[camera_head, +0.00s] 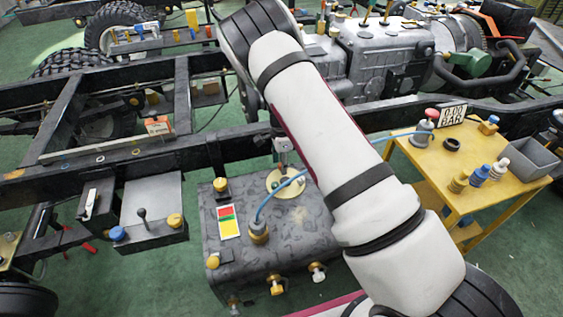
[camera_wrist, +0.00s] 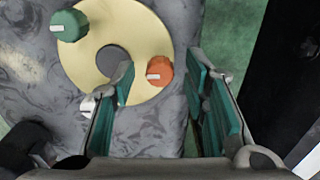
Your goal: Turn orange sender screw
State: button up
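The orange sender screw (camera_wrist: 159,70) sits on the right edge of a pale brass ring plate (camera_wrist: 140,38) in the wrist view. My gripper (camera_wrist: 162,80) is open, with its two teal-padded fingers on either side of the screw in the picture. Contact with the screw cannot be told. A green screw (camera_wrist: 68,25) is at the plate's upper left, and a white screw (camera_wrist: 88,105) is at its lower left, left of the left finger. In the head view the plate (camera_head: 274,184) lies on the grey tank (camera_head: 300,238), partly covered; the orange screw cannot be made out there.
A blue hose runs from a brass fitting (camera_head: 258,232) on the tank past the plate. Black chassis rails (camera_head: 195,158) lie behind the tank. A yellow table (camera_head: 470,200) with bottles and a grey bin (camera_head: 529,158) stands at the right.

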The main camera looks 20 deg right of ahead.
grip_shut()
jog(key=n+b, duration=0.1)
jog(key=n, duration=0.3)
jog(key=shift+n+b, duration=0.4)
jog(key=n+b, duration=0.1)
jog(key=n, duration=0.3)
jog(key=shift+n, duration=0.3)
jog(key=n+b, duration=0.1)
jog(key=n, duration=0.3)
jog(key=shift+b, duration=0.3)
jog(key=shift+n+b, duration=0.5)
jog(key=shift+n, duration=2)
jog(key=shift+a, duration=0.1)
